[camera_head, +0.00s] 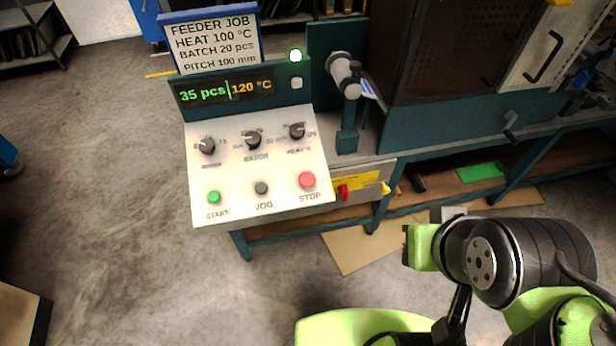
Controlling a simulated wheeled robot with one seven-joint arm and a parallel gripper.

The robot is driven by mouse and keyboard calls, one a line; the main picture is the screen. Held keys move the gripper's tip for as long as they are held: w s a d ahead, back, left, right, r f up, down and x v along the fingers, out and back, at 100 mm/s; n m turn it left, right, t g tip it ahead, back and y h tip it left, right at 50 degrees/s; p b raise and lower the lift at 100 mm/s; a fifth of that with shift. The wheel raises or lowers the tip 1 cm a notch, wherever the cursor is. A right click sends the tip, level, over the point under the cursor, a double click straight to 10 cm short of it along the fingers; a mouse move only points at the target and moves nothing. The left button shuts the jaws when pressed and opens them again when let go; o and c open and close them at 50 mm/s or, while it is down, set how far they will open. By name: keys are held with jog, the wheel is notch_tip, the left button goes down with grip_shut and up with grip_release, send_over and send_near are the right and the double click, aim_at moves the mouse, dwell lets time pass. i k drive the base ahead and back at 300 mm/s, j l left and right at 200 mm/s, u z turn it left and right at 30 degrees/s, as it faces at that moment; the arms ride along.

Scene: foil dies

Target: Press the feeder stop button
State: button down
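The red STOP button (307,179) is at the lower right of the sloped white control panel (232,180). A black JOG button (261,188) and a green START button (214,197) sit to its left. Three black knobs are in a row above, the middle one marked BATCH (253,140). A display (225,92) above the panel reads 35 pcs and 120 °C. My green and black arm is at the lower right, to the right of the panel and apart from it. My gripper's fingers cannot be made out.
A job sign (212,40) stands behind the display, reading heat 100 °C, batch 20 pcs, pitch 100 mm. A red switch on a yellow plate (358,185) is right of the panel.

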aim_at(307, 180)
jog(key=i+j+z, duration=0.1)
jog(key=j, duration=2.2)
jog(key=i+z, duration=0.05)
